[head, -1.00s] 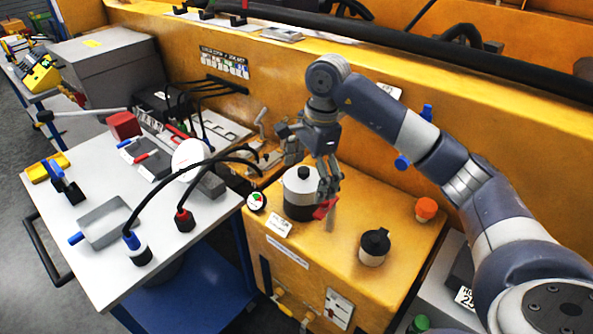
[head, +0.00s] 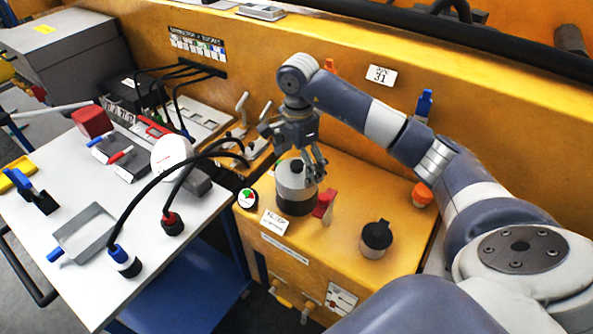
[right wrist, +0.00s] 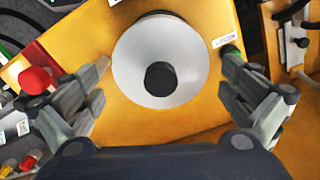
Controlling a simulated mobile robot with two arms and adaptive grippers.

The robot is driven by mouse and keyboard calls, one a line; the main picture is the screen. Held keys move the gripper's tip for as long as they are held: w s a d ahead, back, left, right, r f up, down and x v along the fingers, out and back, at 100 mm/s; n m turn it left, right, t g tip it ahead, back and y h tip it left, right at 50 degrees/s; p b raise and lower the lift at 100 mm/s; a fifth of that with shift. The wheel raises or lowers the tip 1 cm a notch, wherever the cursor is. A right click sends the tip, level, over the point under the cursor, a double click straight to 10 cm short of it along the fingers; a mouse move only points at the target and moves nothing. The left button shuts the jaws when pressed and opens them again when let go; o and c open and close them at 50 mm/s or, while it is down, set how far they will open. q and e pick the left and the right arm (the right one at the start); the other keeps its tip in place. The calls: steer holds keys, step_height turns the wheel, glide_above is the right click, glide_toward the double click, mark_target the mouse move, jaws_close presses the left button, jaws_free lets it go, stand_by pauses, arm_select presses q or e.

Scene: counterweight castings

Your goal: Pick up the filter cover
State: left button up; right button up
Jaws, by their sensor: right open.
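The filter cover (head: 291,173) is the pale round top with a dark knob on a black-bodied canister (head: 295,204) on the yellow housing. In the right wrist view the cover (right wrist: 133,66) is a pale disc around a black knob (right wrist: 160,79). My right gripper (head: 316,176) is above and just right of the canister, fingers pointing down, and hides part of the cover's right side. In the right wrist view its open fingers (right wrist: 166,72) stand apart on either side of the cover, with nothing between them gripped. My left gripper is not in view.
On the yellow housing (head: 330,250), a red lever (head: 325,201) stands close right of the canister, with a black-capped jar (head: 376,238) and an orange cap (head: 422,195) farther right. A grey worktable (head: 40,275) with cables and parts lies left.

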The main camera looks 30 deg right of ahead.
mark_target(297, 175)
step_height(297, 175, down, 3)
steer(key=shift+f+p, duration=0.15)
steer(key=shift+p, duration=0.75)
steer(key=shift+f, duration=0.4)
steer(key=shift+c, duration=0.6)
steer(key=c, duration=0.9)
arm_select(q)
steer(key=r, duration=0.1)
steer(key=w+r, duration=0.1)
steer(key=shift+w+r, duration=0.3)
arm_select(e)
steer(key=shift+c, duration=0.2)
